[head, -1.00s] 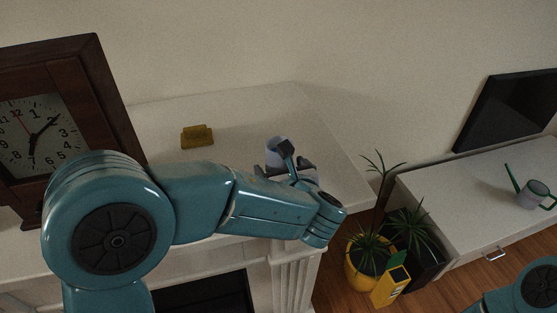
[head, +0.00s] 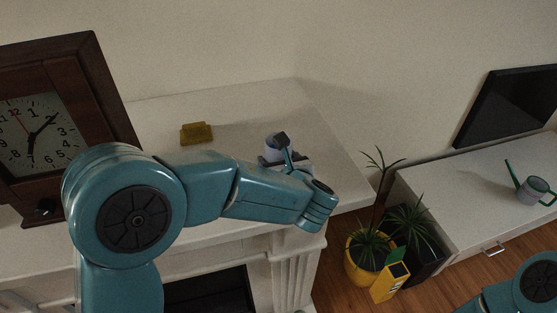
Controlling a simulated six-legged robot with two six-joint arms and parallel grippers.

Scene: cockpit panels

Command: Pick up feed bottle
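A yellow container with a green top (head: 390,282), which looks like the feed bottle, stands low by the yellow plant pot at the lower right. No gripper is near it. My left gripper (head: 278,152) is over the white mantel shelf (head: 235,112), at a pale lavender cup-like object (head: 273,147). Its dark fingers overlap this object, and my wrist hides part of them, so I cannot tell whether they grip it. My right arm shows only at the bottom right corner; its gripper is out of view.
A brown clock (head: 50,125) and a small yellow object (head: 196,133) stand on the mantel. A yellow pot (head: 362,262) with a plant and a dark planter (head: 430,255) crowd the container. A white cabinet (head: 465,200) bears a watering can (head: 535,190).

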